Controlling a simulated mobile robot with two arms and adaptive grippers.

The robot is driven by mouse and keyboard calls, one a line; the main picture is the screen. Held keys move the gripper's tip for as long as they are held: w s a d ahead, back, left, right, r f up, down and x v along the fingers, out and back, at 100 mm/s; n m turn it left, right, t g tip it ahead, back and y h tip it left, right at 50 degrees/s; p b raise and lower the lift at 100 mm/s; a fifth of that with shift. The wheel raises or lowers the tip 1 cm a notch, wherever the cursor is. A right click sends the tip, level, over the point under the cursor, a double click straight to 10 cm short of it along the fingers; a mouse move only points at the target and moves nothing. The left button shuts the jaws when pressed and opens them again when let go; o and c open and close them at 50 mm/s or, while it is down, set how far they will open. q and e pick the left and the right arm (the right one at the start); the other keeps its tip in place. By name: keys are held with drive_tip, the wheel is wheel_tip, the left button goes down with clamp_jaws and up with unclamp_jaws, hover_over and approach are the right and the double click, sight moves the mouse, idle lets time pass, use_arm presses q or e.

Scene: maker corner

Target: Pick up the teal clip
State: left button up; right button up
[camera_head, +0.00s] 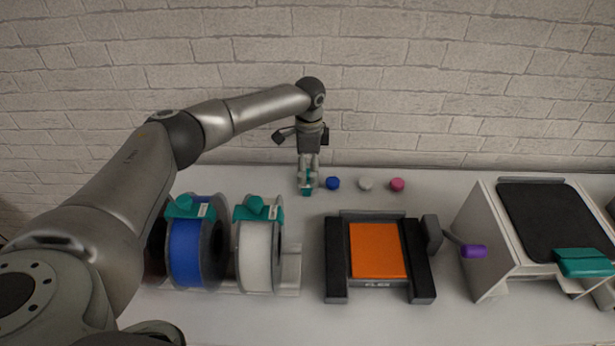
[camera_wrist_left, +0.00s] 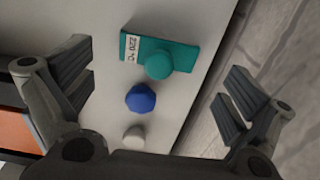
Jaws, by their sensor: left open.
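A teal clip (camera_wrist_left: 185,54), a flat plate with a round knob and a white "220 °C" label, lies on the white tabletop near its back edge. In the head view this clip (camera_head: 307,191) is mostly hidden by my left gripper. My left gripper (camera_head: 308,178) points down over it. In the left wrist view the fingers of my left gripper (camera_wrist_left: 160,97) are wide apart and empty. The clip lies beyond the fingertips, roughly between them. I cannot tell the exact height above it. My right gripper is not in view.
Blue (camera_head: 333,183), white (camera_head: 365,184) and pink (camera_head: 397,184) knobs stand right of the clip. Blue (camera_head: 186,255) and white (camera_head: 254,258) spools carry other teal pieces. A black device with an orange plate (camera_head: 377,250) and a white box (camera_head: 482,240) stand to the right.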

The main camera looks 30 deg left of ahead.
use_arm(q)
drive_tip(key=shift+s+a+f, duration=0.1)
drive_tip(key=shift+f, duration=0.85)
drive_tip(key=shift+s+a+f, duration=0.1)
drive_tip(key=shift+f, duration=0.85)
drive_tip(key=c, duration=0.8)
drive_tip(key=shift+o, duration=0.2)
